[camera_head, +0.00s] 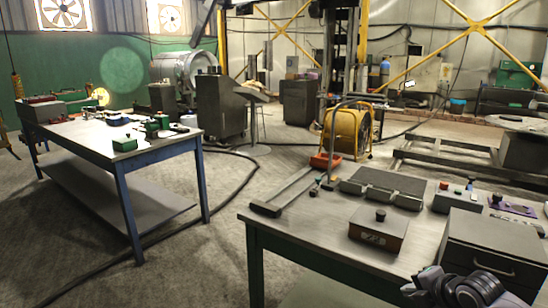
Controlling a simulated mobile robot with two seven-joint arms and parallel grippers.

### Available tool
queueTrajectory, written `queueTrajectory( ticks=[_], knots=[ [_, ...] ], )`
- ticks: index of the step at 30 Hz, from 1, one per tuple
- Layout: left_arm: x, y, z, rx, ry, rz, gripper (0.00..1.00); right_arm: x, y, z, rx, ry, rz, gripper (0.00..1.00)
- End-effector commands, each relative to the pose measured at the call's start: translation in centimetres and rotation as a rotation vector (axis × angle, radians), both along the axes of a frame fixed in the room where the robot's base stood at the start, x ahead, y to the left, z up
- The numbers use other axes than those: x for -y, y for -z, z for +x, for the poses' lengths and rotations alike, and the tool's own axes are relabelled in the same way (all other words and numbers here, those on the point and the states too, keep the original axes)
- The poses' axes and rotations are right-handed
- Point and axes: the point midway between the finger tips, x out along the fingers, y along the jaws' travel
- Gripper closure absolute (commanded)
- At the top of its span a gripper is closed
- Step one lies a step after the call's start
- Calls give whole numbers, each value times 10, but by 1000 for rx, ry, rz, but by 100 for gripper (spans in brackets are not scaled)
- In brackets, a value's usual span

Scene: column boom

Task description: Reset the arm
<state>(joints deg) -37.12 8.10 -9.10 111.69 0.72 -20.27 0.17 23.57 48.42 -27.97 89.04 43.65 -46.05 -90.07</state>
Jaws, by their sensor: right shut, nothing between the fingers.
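My right gripper (424,286) shows at the lower right, low over the front edge of the near workbench (318,250). It is dark grey, its fingers are shut, and it holds nothing. Part of my right arm runs off the bottom right corner. The gripper is in front of a grey drawer box (492,243) and apart from the small box with a black knob (378,229). My left gripper is not in view.
On the near bench lie a long-handled tool (285,191), a grey flat block (383,186), a red tray (325,161) and small parts. A blue-legged table (100,143) stands left. Floor between is open, crossed by a black cable. A yellow fan (346,129) stands behind.

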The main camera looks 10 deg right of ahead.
Motion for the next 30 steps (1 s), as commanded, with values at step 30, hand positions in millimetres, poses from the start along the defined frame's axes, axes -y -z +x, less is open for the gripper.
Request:
queueTrajectory(
  ticks=[30],
  knots=[
    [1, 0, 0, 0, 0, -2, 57, -174, 140, -260, -146, 1103, 1344, 100]
  ],
)
